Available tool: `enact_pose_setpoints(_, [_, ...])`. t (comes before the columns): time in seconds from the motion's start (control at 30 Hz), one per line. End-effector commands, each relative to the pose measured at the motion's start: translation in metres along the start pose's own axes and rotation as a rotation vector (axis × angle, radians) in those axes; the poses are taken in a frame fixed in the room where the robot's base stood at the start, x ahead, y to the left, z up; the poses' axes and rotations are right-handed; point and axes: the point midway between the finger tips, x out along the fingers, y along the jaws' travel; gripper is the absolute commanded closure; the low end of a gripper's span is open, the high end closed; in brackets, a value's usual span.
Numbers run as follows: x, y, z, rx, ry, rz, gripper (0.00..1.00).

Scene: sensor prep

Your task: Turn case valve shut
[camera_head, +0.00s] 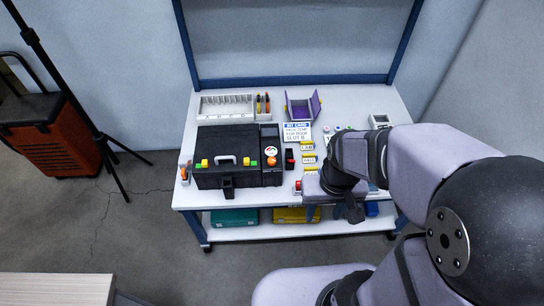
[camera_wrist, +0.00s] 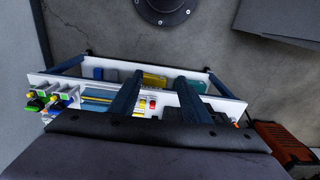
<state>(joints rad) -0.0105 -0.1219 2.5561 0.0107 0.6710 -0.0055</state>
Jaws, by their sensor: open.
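A black case (camera_head: 240,178) stands on the left half of the white workbench in the head view. It has yellow and green parts on its front edge and a pale handle on top. A round orange-and-white part (camera_head: 271,152) sits at its right end, with an orange knob just below it. I cannot tell for sure which is the valve. My gripper (camera_head: 333,208) is right of the case, near the bench's front edge, partly hidden by my wrist. In the wrist view my gripper (camera_wrist: 158,86) shows two dark fingers apart, with nothing held between them. The case is not clear there.
The workbench (camera_head: 205,112) carries a white divided tray (camera_head: 226,104), a purple open box (camera_head: 303,108), a blue-and-white card (camera_head: 297,131) and yellow labels right of the case. A lower shelf holds a teal bin (camera_head: 234,217). An orange case (camera_head: 50,140) and a black stand are at left.

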Motion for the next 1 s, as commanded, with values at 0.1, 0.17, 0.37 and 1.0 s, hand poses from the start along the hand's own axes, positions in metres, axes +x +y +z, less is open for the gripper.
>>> enact_pose_setpoints(0.1, [0.032, -0.009, -0.022, -0.01, 0.074, -0.015, 0.57])
enact_pose_setpoints(0.17, [0.049, -0.016, -0.039, -0.014, 0.132, -0.027, 0.57])
enact_pose_setpoints(0.37, [0.112, -0.044, -0.11, -0.021, 0.386, -0.063, 0.57])
enact_pose_setpoints(1.0, [0.212, -0.096, -0.259, 0.029, 1.226, -0.023, 0.57])
